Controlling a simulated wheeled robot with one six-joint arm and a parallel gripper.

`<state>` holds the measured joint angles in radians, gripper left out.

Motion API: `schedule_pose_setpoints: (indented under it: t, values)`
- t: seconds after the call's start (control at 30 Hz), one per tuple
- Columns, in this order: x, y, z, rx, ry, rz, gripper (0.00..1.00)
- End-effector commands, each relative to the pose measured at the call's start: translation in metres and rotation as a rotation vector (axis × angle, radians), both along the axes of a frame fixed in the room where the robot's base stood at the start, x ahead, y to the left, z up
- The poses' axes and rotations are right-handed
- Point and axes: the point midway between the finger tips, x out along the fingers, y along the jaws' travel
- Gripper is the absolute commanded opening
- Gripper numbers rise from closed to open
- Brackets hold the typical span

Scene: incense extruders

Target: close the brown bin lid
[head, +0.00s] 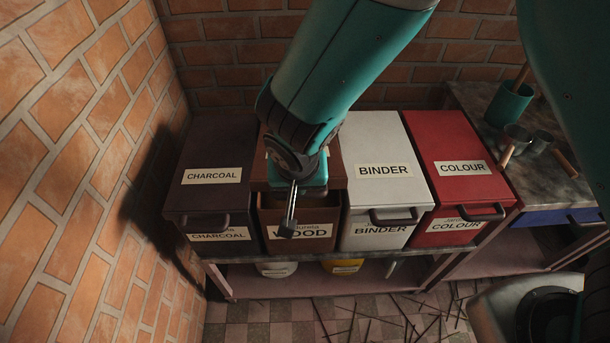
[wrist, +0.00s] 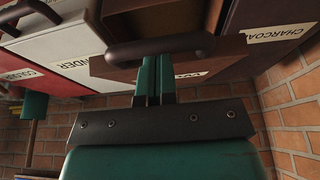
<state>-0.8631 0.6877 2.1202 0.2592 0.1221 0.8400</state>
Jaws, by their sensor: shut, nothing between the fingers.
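The brown bin (head: 328,228), labelled WOOD, stands in the row between the charcoal and binder bins. Its brown lid (head: 336,170) looks partly raised, with a dark gap between its front edge and the bin's front wall; my arm hides much of it. My gripper (head: 287,229) is shut and empty, pointing down in front of the lid and bin. In the wrist view, the closed fingers (wrist: 154,75) reach up to a dark bar handle (wrist: 165,47) on the brown lid. I cannot tell whether they touch it.
The charcoal bin (head: 208,165) stands to the left, the white binder bin (head: 368,140) and red colour bin (head: 445,140) to the right, with lids down. A brick wall (head: 75,170) is close on the left. A workbench with a green cup (head: 508,105) is at right.

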Motion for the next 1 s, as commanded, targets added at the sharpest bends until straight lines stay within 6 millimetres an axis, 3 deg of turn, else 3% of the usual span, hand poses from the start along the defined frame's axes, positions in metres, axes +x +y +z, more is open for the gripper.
schedule_pose_setpoints:
  t: [0.03,0.53,0.7,1.0]
  values:
    - [-0.004,0.000,-0.021,-0.002,-0.021,0.003,0.00]
    - [-0.020,0.000,-0.104,-0.004,-0.171,0.003,0.00]
    - [-0.022,0.000,-0.117,-0.004,-0.169,0.003,0.00]
    - [-0.024,0.000,-0.120,-0.006,-0.160,0.003,0.00]
